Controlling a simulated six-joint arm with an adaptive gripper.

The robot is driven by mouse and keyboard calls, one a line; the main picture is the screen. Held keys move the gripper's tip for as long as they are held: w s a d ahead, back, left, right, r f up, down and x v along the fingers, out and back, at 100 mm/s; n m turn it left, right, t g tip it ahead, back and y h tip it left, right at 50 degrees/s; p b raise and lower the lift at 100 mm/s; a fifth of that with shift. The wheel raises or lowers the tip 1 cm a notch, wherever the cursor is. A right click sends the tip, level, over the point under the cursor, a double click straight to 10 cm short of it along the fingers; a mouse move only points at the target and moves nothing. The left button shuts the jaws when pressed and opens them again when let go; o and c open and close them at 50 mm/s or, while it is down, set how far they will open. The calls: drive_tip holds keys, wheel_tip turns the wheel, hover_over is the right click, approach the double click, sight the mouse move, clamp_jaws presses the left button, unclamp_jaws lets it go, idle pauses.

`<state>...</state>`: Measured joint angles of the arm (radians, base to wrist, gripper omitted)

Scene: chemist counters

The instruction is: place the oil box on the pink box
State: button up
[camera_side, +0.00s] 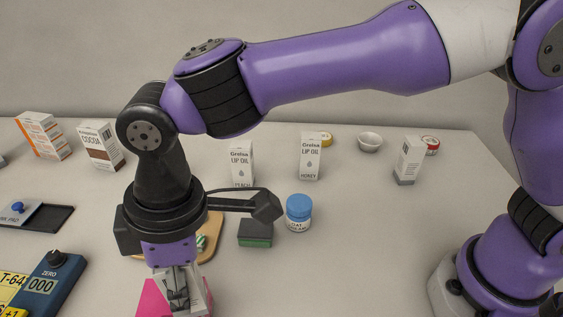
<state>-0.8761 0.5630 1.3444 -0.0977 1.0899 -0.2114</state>
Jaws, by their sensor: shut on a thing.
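My gripper (180,298) points down at the bottom edge of the picture and is shut on a small white box (199,287), the oil box by its shape. Its label cannot be read, as the fingers cover much of it. The pink box (152,301) shows right by and under the gripper, partly hidden by it and cut near the frame's edge. I cannot tell whether the held box touches the pink box. Two more white lip oil boxes stand upright further back, one marked peach (241,165) and one marked honey (309,158).
A blue-lidded jar (298,213) and a dark green block (255,233) stand right of my gripper. A wooden board (211,237) lies behind it. A blue device (46,284) with a knob is at left. The counter's right middle is clear.

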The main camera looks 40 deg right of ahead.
drive_tip(key=shift+f, duration=0.15)
drive_tip(key=o, duration=1.3)
drive_tip(key=shift+c, duration=0.2)
drive_tip(key=r, duration=0.2)
drive_tip(key=d+r, duration=0.1)
drive_tip(key=r, duration=0.4)
drive_tip(key=shift+d+r, duration=0.2)
drive_tip(key=shift+r, duration=0.15)
drive_tip(key=d+r+m+t, duration=0.3)
drive_tip(key=d+m, duration=0.5)
drive_tip(key=d, duration=1.4)
drive_tip(key=s+d+f+m+t+h, duration=0.1)
drive_tip(key=s+d+f+m, duration=0.3)
drive_tip(key=d, duration=0.5)
drive_tip(key=shift+s+d+m+t+h, duration=0.3)
drive_tip(key=shift+s+m+t, duration=0.2)
drive_tip(key=shift+s+m, duration=0.15)
